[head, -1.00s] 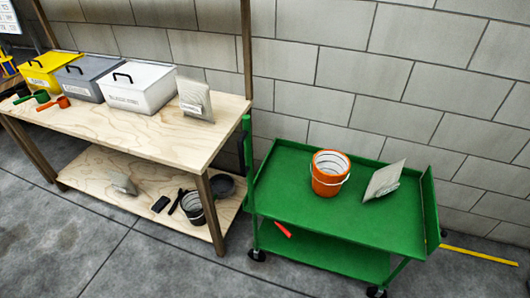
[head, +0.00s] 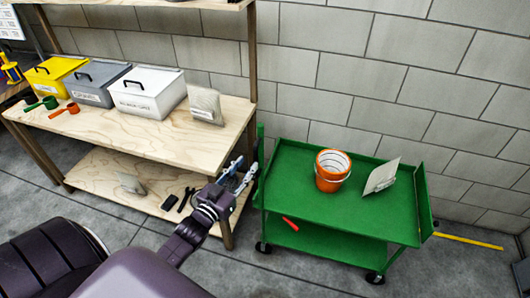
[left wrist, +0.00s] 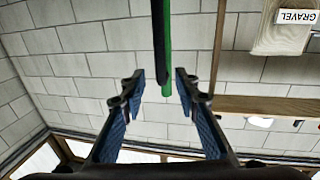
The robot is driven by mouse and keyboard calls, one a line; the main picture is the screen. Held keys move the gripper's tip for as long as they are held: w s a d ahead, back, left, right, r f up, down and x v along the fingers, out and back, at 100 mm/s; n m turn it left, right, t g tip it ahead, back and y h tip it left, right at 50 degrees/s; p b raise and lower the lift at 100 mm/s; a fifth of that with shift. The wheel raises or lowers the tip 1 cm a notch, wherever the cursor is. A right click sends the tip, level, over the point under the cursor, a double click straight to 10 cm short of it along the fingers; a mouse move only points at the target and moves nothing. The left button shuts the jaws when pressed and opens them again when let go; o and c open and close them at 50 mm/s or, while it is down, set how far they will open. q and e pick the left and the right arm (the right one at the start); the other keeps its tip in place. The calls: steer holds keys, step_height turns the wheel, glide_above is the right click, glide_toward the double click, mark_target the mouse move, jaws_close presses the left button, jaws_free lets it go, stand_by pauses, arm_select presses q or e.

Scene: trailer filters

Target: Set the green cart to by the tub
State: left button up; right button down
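The green cart (head: 340,210) stands on the floor right of the workbench, against the block wall. It carries an orange bucket (head: 329,178) and a leaning pale bag (head: 381,178). My left gripper (head: 244,169) is open at the cart's left end, by its upright post. In the left wrist view, a green bar with a dark edge (left wrist: 167,60) runs between the spread fingers (left wrist: 160,88), which do not close on it. I cannot pick out a tub with certainty. My right gripper is not in view.
The wooden bench (head: 190,136) holds yellow, grey and white lidded boxes (head: 146,95), scoops and a bag (head: 205,104). Its front leg (head: 226,233) is near my left arm. A yellow floor line (head: 470,241) lies right of the cart. Grey floor in front is clear.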

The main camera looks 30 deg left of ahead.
mark_target(256, 154)
arm_select(q)
steer(key=shift+w+a+f+p, duration=0.1)
steer(key=shift+w+p, duration=0.15)
steer(key=shift+w, duration=1.5)
steer(key=shift+w+a+p, duration=0.1)
steer(key=shift+w+p, duration=0.1)
steer(key=shift+w, duration=1.5)
steer(key=shift+c, duration=0.6)
jaws_close()
